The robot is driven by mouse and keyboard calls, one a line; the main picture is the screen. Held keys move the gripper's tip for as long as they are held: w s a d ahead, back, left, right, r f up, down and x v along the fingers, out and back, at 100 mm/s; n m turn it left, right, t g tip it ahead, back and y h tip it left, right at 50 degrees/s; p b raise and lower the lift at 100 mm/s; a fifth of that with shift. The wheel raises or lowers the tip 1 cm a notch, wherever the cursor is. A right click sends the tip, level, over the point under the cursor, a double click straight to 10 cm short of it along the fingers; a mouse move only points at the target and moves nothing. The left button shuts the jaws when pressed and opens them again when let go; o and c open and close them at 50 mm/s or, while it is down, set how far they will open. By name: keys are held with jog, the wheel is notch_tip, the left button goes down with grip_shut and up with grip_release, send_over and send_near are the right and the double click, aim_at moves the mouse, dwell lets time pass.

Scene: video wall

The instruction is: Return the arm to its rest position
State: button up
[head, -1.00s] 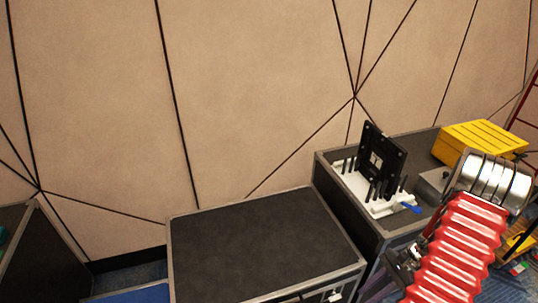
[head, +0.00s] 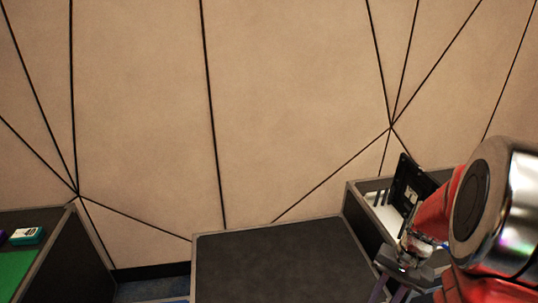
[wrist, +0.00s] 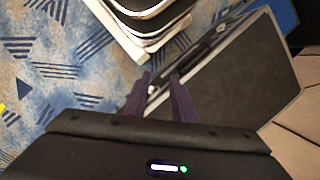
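My red arm with a silver joint fills the lower right of the head view. My gripper (head: 388,298) shows only partly there, at the bottom edge beside the arm, in front of the dark cases. In the wrist view, the two dark purple fingers of my gripper (wrist: 160,76) stand apart with a clear gap and nothing between them. They point toward the patterned carpet and the edge of a dark-topped case (wrist: 245,75).
A low dark-topped case (head: 280,262) stands at the bottom centre. Behind my arm, another case (head: 362,222) carries a black upright plate (head: 404,185). At left, a case has a green surface (head: 18,270) with a small box (head: 28,236). Blue patterned carpet (wrist: 60,60) lies below.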

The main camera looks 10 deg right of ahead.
jog(key=s+a+r+n+t+h, duration=0.2)
jog(key=a+r+n+t, duration=0.4)
jog(key=a+r, duration=1.3)
jog(key=s+r+n, duration=0.1)
jog(key=n, duration=0.2)
jog(key=shift+a+t+h, duration=0.35)
jog(key=shift+t+h, duration=0.05)
dwell(0.4)
